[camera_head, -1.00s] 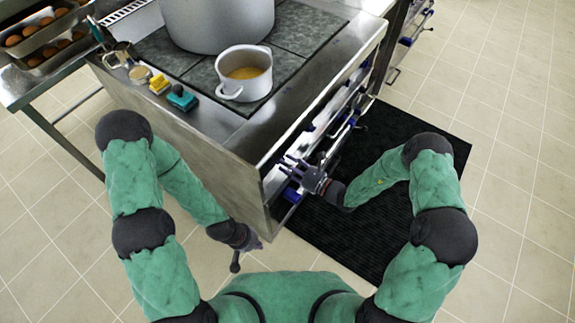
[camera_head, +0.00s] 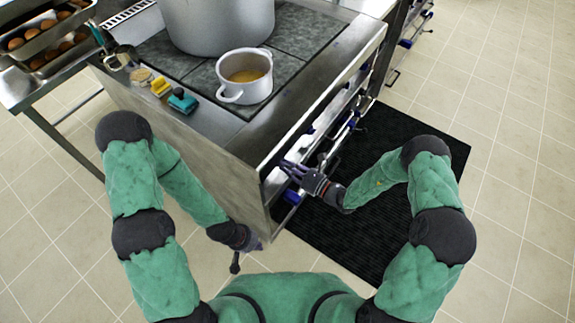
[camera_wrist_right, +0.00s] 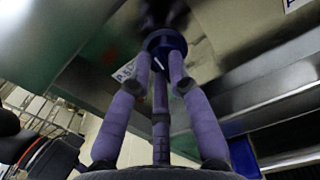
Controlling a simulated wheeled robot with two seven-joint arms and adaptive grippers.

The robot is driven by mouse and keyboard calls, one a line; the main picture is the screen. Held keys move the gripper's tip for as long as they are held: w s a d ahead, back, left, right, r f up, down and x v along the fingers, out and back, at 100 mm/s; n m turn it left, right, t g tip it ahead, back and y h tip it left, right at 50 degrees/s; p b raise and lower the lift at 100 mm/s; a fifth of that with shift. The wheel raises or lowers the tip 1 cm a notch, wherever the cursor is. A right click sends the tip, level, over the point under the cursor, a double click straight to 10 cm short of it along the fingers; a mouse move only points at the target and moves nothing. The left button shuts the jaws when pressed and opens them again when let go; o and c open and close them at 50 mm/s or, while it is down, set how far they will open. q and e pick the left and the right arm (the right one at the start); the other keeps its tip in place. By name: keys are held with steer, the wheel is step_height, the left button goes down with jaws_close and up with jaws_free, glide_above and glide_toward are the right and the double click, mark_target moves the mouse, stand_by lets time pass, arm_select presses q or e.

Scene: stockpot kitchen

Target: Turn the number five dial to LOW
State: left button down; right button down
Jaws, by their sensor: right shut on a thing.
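My right gripper (camera_head: 287,167) is at the stove's front panel, near its near corner. In the right wrist view its purple fingers (camera_wrist_right: 162,62) are shut on a round blue dial (camera_wrist_right: 166,41) with a short white mark. A white label with dark letters (camera_wrist_right: 125,71) shows beside the dial, partly behind a finger. The dial's number and setting cannot be read. In the head view the fingers hide this dial. My left gripper (camera_head: 236,258) hangs low beside the stove's side panel, away from the dials; its fingers are too unclear to read.
A large pot (camera_head: 218,22) and a small white pot with yellow liquid (camera_head: 243,78) stand on the stovetop (camera_head: 303,32). Blue handles and a metal rail (camera_head: 345,125) run along the front. A black mat (camera_head: 400,150) lies on the floor in front.

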steer(key=m+p, duration=0.2)
steer(key=m, duration=0.5)
steer(key=m+p, duration=0.3)
steer(key=m, duration=0.3)
steer(key=m+p, duration=0.2)
steer(key=m, duration=0.5)
steer(key=shift+w+d+f+m, duration=0.1)
steer(key=shift+w+d+m, duration=0.2)
steer(key=shift+w, duration=0.05)
stand_by(0.3)
steer(key=c, duration=1.2)
jaws_free()
steer(key=shift+o, duration=0.2)
steer(key=v, duration=1.2)
